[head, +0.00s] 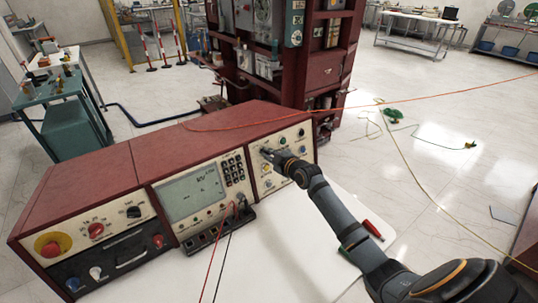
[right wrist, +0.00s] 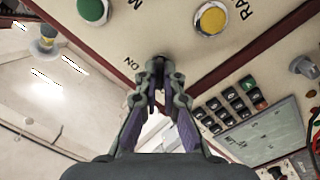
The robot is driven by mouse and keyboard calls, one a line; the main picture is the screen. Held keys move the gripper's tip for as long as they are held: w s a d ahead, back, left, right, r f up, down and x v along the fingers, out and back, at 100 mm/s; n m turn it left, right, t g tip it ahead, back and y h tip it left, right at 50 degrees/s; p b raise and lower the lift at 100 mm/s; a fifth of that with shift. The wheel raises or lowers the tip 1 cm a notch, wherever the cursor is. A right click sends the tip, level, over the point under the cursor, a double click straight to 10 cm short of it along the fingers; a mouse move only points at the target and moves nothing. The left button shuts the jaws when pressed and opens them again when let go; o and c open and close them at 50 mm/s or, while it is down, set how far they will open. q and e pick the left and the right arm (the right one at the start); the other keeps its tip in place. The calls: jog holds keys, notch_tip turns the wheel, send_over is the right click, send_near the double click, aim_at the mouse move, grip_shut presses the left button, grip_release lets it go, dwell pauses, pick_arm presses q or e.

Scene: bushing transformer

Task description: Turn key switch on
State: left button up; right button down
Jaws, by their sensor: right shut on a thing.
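The key switch is on the cream right-hand panel (head: 293,137) of the dark red console (head: 90,180). My right gripper (head: 268,153) reaches that panel from the lower right in the head view. In the right wrist view my right gripper (right wrist: 159,66) has its fingertips closed together at the panel face, beside the "ON" label (right wrist: 132,63). It is shut on the key switch, whose key is mostly hidden between the fingertips, so its turn angle cannot be told. A green button (right wrist: 92,9) and a yellow button (right wrist: 211,18) sit nearby. My left gripper is not in view.
A display (head: 192,194) and black keypad (head: 233,168) are left of the panel. Red and black leads run from sockets below. A red-handled item (head: 372,230) lies on the white tabletop (head: 290,245). A tall dark red cabinet (head: 325,65) stands behind.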

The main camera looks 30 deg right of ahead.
jog(key=shift+m, duration=0.3)
jog(key=shift+m+y+p, duration=0.4)
jog(key=shift+m+p, duration=0.45)
jog(key=shift+m, duration=3.25)
jog(key=shift+m+y+p, duration=0.4)
jog(key=shift+m+p, duration=0.4)
jog(key=shift+m, duration=3.3)
jog(key=c, duration=1.5)
grip_release()
